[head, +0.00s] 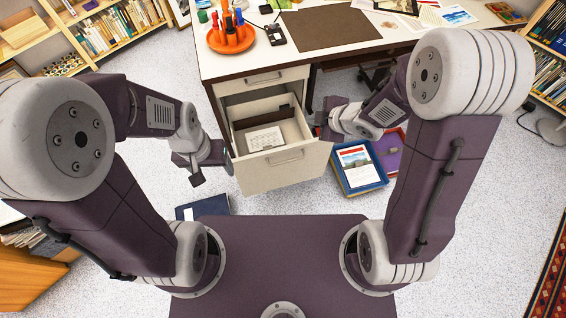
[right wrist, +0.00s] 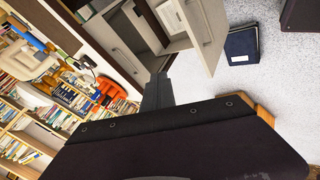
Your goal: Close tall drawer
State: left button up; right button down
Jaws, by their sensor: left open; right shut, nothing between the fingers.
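The tall drawer (head: 285,167) is pulled out from the desk's left pedestal, below a shut shallow drawer (head: 262,80). Its cream front has a bar handle, and a pale box or papers (head: 264,139) lie inside. The drawer also shows at the top of the right wrist view (right wrist: 207,28). My left gripper (head: 213,172) is open and empty, just left of the drawer front. My right gripper (head: 320,126) is shut and empty by the drawer's right side; its fingers show in the right wrist view (right wrist: 157,92). I cannot tell whether it touches the drawer.
The desk (head: 225,66) carries an orange tray (head: 215,42) of bottles and a brown mat (head: 330,30). A blue box with a print (head: 362,181) lies on the floor to the right. A dark blue book (head: 203,207) lies in front. Bookshelves stand at both sides.

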notch_tip(320, 180, down, 9)
jog(key=s+a+n+g+y+b, duration=0.1)
jog(key=s+a+n+b, duration=0.1)
jog(key=a+b, duration=0.1)
jog(key=g+b, duration=0.2)
jog(key=b, duration=0.5)
send_near(276, 155)
jog(key=x, duration=0.4)
jog(key=shift+s+d+f, duration=0.1)
jog(key=shift+s+f, duration=0.2)
pick_arm(q)
notch_tip(276, 155, down, 13)
pick_arm(e)
jog(key=shift+w, duration=0.35)
pick_arm(q)
jog(key=shift+r, duration=0.1)
